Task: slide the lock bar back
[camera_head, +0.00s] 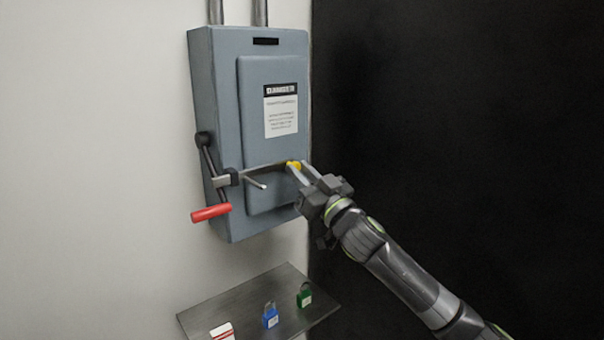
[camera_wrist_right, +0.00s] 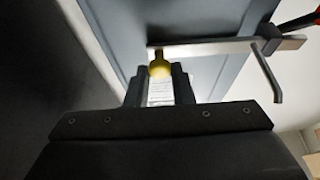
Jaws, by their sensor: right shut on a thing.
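The lock bar (camera_head: 265,168) is a thin metal bar lying across the lower front of the grey switch box (camera_head: 232,120). A yellow knob (camera_head: 293,165) sits at its right end. My right gripper (camera_head: 299,168) is shut on the yellow knob. In the right wrist view the knob (camera_wrist_right: 160,66) is between the fingertips, and the bar (camera_wrist_right: 215,47) runs off to the right toward a bracket and a bent metal rod (camera_wrist_right: 266,73). The lever with a red handle (camera_head: 211,213) hangs down on the box's left side. My left gripper is not in view.
A metal shelf (camera_head: 240,306) below the box holds a blue padlock (camera_head: 270,316), a green padlock (camera_head: 305,296) and a red-and-white item (camera_head: 222,331). A dark wall (camera_head: 450,120) stands at the right. The space in front of the box's upper part is clear.

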